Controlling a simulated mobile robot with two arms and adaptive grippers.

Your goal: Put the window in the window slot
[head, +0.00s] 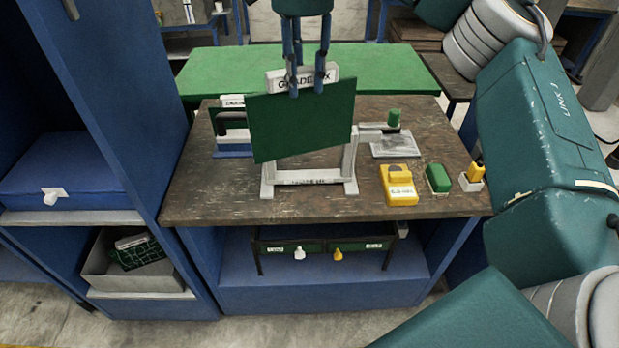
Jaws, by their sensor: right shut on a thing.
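My left gripper is not in view.
On the brown worktop (230,200) a second framed holder (234,150) stands behind left. To the right are a grey plate (397,144), a yellow device (399,185), a green block (438,178) and a yellow-topped piece (474,173). The worktop's front left is clear.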

